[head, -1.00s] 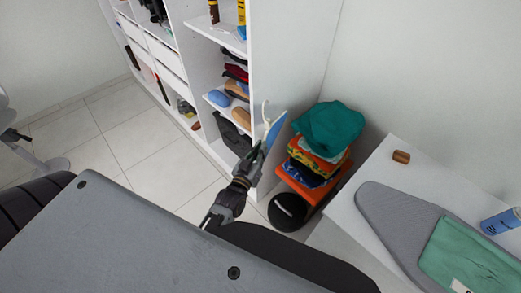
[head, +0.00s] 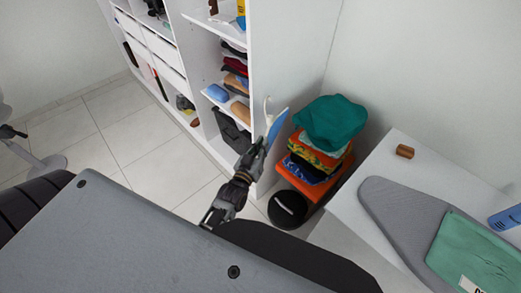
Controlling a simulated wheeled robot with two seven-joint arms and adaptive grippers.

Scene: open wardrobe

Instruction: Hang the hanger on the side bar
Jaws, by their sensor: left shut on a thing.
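The hanger (head: 268,106) shows as a pale hook with a blue and white flat piece below it. It is held upright, slightly tilted, in front of the wardrobe's white side panel (head: 290,50). My left gripper (head: 258,149) is shut on the lower part of the hanger, and its fingers hide the grip. I cannot tell whether the hanger touches the panel. I cannot make out the side bar in this view. My right gripper is not in view.
A stack of folded clothes (head: 322,150) with a teal item on top stands right of the hanger. A round black object (head: 288,209) is on the floor. Wardrobe shelves (head: 222,98) hold clothes. A white table (head: 355,212) with an ironing board (head: 395,215) is at right.

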